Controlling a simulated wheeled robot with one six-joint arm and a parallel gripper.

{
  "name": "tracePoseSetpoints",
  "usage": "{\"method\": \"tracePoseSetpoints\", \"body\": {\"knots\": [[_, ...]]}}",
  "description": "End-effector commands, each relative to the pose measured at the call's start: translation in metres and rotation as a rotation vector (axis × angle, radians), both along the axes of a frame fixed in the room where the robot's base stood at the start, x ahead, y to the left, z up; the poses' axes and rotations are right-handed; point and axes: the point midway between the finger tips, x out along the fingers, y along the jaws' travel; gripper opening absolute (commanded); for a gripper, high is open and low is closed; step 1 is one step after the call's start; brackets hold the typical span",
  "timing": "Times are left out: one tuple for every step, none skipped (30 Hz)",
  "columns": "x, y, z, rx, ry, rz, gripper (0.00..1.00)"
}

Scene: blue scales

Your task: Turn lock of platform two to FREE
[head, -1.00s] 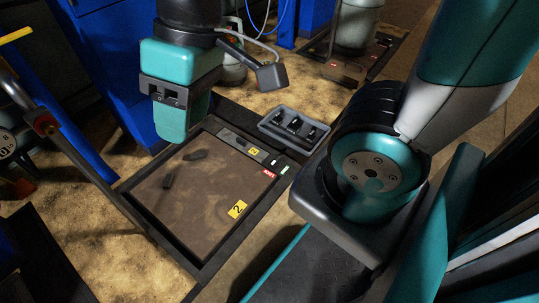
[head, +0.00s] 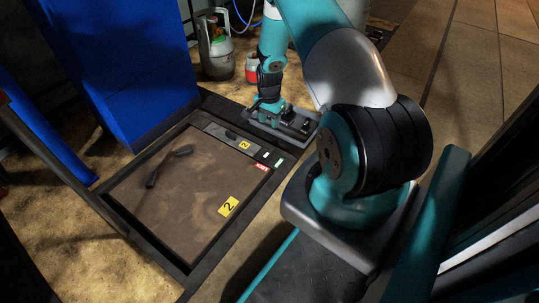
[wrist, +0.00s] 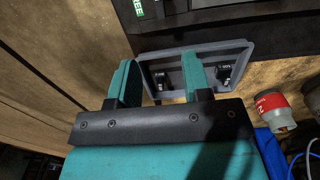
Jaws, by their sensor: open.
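Platform two is a brown plate in a dark frame, with a yellow "2" label (head: 228,206) in the head view. A grey tray (head: 257,130) with black lock levers sits at its far right corner; it also shows in the wrist view (wrist: 245,52). My gripper (head: 266,103) is low over the tray's left part. In the wrist view my gripper (wrist: 157,78) is open. One black lever (wrist: 160,78) shows between the fingers, and another lever (wrist: 223,73) lies right of the right finger. Contact cannot be told.
A green sign (wrist: 138,8) ending in "EE" is at the wrist view's top. A red sign (head: 262,169) lies on the platform's edge strip. A blue cabinet (head: 115,65), a gas bottle (head: 216,50) and a red-white can (head: 253,68) stand behind.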

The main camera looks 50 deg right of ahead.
Motion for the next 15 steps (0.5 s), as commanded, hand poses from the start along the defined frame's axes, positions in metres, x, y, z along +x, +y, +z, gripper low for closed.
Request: {"method": "tracePoseSetpoints", "body": {"knots": [[-0.001, -0.001, -0.009, 0.000, 0.002, -0.006, 0.45], [-0.001, -0.001, -0.012, 0.000, 0.002, -0.006, 0.45], [-0.001, -0.001, -0.018, 0.000, 0.002, -0.006, 0.45], [-0.001, -0.001, -0.024, 0.000, 0.002, -0.005, 0.45], [-0.002, -0.001, -0.030, 0.001, 0.003, -0.005, 0.45], [-0.002, 0.000, -0.039, 0.001, 0.003, -0.004, 0.45], [-0.001, 0.000, -0.046, 0.001, 0.003, -0.004, 0.45], [-0.001, 0.000, -0.053, 0.001, 0.002, -0.004, 0.45], [-0.001, 0.000, -0.063, 0.001, 0.002, -0.003, 0.45], [-0.001, 0.000, -0.070, 0.001, 0.002, -0.003, 0.45], [-0.001, 0.000, -0.077, 0.001, 0.002, -0.003, 0.45], [-0.001, 0.000, -0.086, 0.001, 0.003, -0.002, 0.45], [-0.001, 0.000, -0.093, 0.001, 0.003, -0.002, 0.45], [-0.001, 0.000, -0.100, 0.001, 0.002, -0.002, 0.45], [-0.001, 0.000, -0.109, 0.001, 0.003, -0.002, 0.45]]}}
